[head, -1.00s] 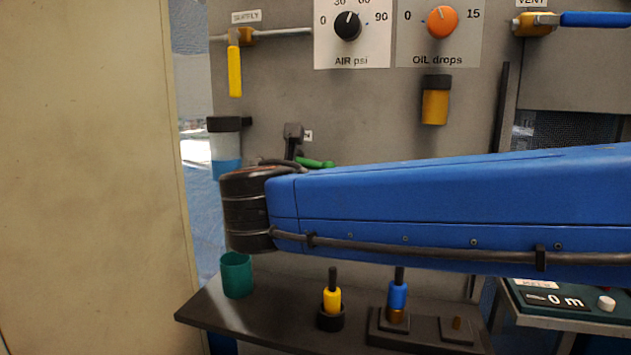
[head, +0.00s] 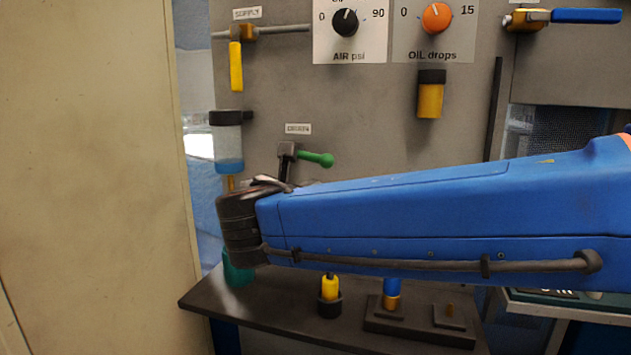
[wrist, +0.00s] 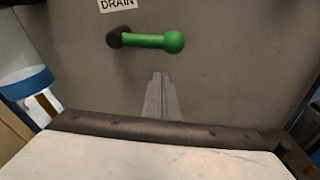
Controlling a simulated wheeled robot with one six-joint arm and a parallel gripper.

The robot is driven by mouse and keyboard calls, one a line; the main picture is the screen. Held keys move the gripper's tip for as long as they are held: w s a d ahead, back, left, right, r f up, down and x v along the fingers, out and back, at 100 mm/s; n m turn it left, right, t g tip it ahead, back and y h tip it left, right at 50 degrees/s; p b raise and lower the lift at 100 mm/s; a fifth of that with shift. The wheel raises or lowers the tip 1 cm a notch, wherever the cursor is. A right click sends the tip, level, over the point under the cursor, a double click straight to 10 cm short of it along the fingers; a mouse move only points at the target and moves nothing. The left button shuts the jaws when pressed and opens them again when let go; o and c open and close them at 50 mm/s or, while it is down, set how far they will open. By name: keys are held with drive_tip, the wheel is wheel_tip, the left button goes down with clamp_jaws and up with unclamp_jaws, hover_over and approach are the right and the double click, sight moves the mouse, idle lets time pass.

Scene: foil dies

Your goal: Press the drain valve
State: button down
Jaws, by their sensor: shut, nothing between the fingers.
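The drain valve (head: 318,158) is a green lever with a ball end on a dark mount, on the grey panel under a label. In the wrist view the green lever (wrist: 150,41) points right from its dark pivot, below the "DRAIN" label. My gripper (wrist: 160,78) is shut and empty, its fingertips pointing toward the panel. In the wrist picture the tips appear below the lever, with bare panel between; the depth gap to the panel is unclear. In the head view my blue arm hides most of the gripper.
A clear bowl with blue liquid (head: 228,150) hangs left of the valve. Below are a shelf (head: 250,310), a green cup (head: 238,272) partly behind my arm, and a yellow plug (head: 330,288). The panel right of the lever is clear up to a yellow canister (head: 430,98).

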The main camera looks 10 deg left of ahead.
drive_tip(key=s+r, duration=0.1)
drive_tip(key=s, duration=0.7)
drive_tip(key=shift+s+a, duration=0.25)
drive_tip(key=shift+s, duration=0.05)
